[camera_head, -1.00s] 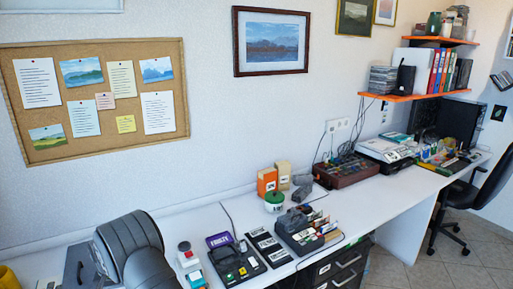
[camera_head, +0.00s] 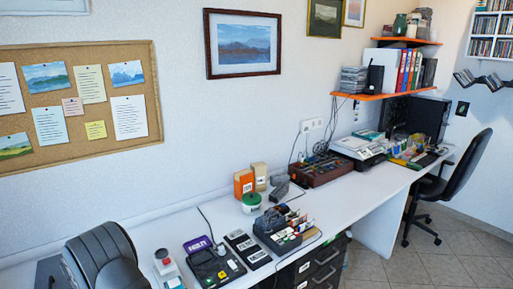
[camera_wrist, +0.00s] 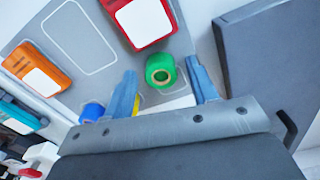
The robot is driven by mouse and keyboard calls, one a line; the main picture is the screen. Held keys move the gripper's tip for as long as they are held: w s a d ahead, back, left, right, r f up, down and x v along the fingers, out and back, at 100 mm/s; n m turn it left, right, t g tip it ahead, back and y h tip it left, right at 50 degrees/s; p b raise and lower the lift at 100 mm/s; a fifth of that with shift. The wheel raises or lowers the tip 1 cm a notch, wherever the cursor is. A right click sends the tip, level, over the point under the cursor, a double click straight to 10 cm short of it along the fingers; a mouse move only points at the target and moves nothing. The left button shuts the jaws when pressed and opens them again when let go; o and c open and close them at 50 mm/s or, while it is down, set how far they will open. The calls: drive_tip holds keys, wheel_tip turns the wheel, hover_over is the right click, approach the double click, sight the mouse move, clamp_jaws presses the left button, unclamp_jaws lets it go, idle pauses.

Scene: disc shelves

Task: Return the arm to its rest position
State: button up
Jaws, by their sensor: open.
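My gripper (camera_wrist: 161,66) shows in the wrist view as two blue fingers standing wide apart. It is open and nothing is clamped between the fingers. A green ring-shaped roll (camera_wrist: 160,71) appears in the gap between them, apart from both fingers; how far beyond the tips it lies I cannot tell. A blue roll (camera_wrist: 92,112) lies to the left of the left finger. In the head view, a dark rounded part at the lower left looks like my arm; the gripper itself is hidden there.
The wrist view shows a grey panel (camera_wrist: 84,52) with a red-framed piece (camera_wrist: 143,18) and an orange piece (camera_wrist: 36,68). A dark slab (camera_wrist: 262,60) stands at right. The head view shows a long white desk (camera_head: 350,205) with devices, a corkboard (camera_head: 125,148) and a black chair (camera_head: 470,165).

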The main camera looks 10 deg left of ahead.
wheel_tip(320, 180, up, 13)
wheel_tip(320, 180, down, 13)
drive_tip(key=shift+r, duration=0.15)
wheel_tip(320, 180, up, 4)
drive_tip(key=shift+r, duration=0.25)
drive_tip(key=w+d+r, duration=0.6)
drive_tip(key=d+r, duration=0.1)
drive_tip(key=d, duration=0.3)
drive_tip(key=w+d+r, duration=0.3)
drive_tip(key=w+d, duration=0.3)
drive_tip(key=w, duration=0.5)
drive_tip(key=w+d+r, duration=0.3)
drive_tip(key=w+d, duration=0.3)
drive_tip(key=w, duration=0.5)
drive_tip(key=a+f, duration=0.2)
drive_tip(key=a, duration=0.1)
drive_tip(key=s+a+f, duration=0.1)
drive_tip(key=a+f, duration=0.1)
drive_tip(key=a, duration=0.2)
drive_tip(key=s+a+f, duration=0.1)
drive_tip(key=a+f, duration=0.1)
drive_tip(key=a, duration=0.1)
drive_tip(key=shift+a+f, duration=0.15)
drive_tip(key=shift+f, duration=0.1)
drive_tip(key=shift+a+f, duration=0.4)
drive_tip(key=shift+f, duration=0.05)
